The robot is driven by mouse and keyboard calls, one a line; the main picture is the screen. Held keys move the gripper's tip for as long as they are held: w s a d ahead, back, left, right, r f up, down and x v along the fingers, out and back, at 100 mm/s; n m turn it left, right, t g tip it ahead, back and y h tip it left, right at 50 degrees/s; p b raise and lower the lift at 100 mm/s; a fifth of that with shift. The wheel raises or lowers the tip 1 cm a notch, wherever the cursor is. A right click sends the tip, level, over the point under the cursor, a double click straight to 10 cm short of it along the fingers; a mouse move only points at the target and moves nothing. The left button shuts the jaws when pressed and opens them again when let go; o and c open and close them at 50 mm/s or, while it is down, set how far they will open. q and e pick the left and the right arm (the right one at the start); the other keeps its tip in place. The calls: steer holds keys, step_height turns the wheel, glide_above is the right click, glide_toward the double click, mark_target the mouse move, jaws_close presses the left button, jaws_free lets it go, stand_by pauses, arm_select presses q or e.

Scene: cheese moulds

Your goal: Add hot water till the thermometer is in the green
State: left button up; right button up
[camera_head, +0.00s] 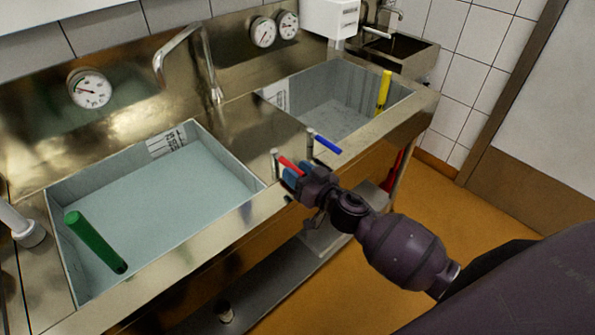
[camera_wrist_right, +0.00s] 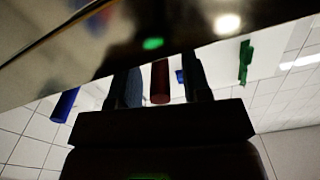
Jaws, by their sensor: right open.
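My right gripper (camera_head: 298,171) is open at the front edge of the sink unit. Its two fingers lie either side of the red lever (camera_head: 291,166). In the right wrist view the red lever (camera_wrist_right: 160,82) stands between the fingers, with gaps visible. The blue lever (camera_head: 328,145) is just to the right of the gripper. A round dial (camera_head: 90,89) with a needle is on the back panel above the left basin (camera_head: 160,205), which holds pale liquid. A bent spout (camera_head: 190,55) rises behind the basins. My left gripper is not in view.
A green stick (camera_head: 95,242) leans in the left basin. A yellow stick (camera_head: 384,90) stands in the right basin (camera_head: 335,105). Two more dials (camera_head: 263,32) (camera_head: 287,25) are on the back panel. The orange floor (camera_head: 430,205) is clear at right.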

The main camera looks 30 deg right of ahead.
steer(key=shift+w, duration=0.1)
steer(key=shift+c, duration=0.2)
jaws_close()
steer(key=shift+a, duration=0.1)
steer(key=shift+a+m+t+h, duration=0.3)
steer(key=shift+a+m+h, duration=0.3)
steer(key=shift+h, duration=0.4)
steer(key=shift+a+m+h+b, duration=0.35)
steer(key=shift+m+h, duration=0.35)
steer(key=shift+h, duration=0.3)
steer(key=shift+s+a+m+h, duration=0.2)
steer(key=shift+m+h, duration=0.1)
steer(key=shift+h, duration=0.1)
steer(key=shift+o, duration=0.2)
jaws_free()
